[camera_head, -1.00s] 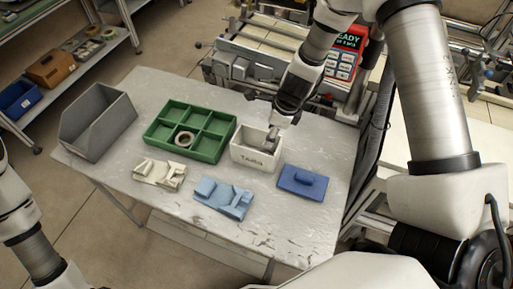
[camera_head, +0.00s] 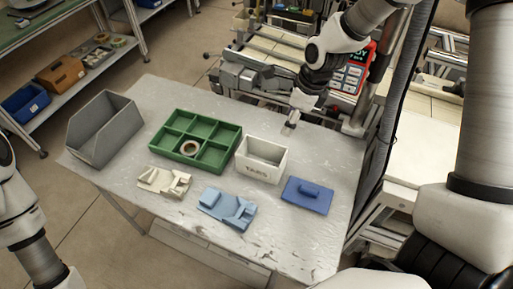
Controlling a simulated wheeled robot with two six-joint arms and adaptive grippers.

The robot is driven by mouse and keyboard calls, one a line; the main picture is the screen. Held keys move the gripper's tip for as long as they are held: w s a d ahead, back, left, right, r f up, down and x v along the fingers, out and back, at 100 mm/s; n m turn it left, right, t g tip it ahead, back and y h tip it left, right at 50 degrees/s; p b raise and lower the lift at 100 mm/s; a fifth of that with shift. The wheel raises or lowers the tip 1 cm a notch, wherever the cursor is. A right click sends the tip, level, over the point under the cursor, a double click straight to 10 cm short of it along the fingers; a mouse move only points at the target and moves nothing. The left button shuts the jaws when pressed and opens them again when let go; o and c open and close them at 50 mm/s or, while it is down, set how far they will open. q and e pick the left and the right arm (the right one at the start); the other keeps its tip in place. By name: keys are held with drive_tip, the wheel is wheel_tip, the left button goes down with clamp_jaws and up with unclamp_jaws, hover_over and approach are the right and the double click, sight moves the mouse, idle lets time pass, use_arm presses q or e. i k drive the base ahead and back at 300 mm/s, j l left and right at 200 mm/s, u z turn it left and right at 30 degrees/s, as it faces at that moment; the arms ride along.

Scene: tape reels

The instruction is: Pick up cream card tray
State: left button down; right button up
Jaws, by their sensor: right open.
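The cream card tray (camera_head: 164,181) is a low, notched cream piece lying flat on the grey table, in front of the green divided tray. Nothing touches it from above. My right gripper (camera_head: 289,129) is open, pointing down above the back right of the table, behind the white TABS box and well away from the cream card tray. I see nothing clearly held in it. My left arm shows at the lower left edge, but its gripper is out of the picture.
A green divided tray (camera_head: 222,143) holds a tape reel (camera_head: 190,148). Around it are a grey bin (camera_head: 104,133), a white TABS box (camera_head: 261,171), a light blue tray (camera_head: 228,208) and a dark blue block (camera_head: 307,196). The table's front right (camera_head: 290,245) is clear.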

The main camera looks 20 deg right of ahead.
sight(174, 184)
drive_tip(key=k, duration=1)
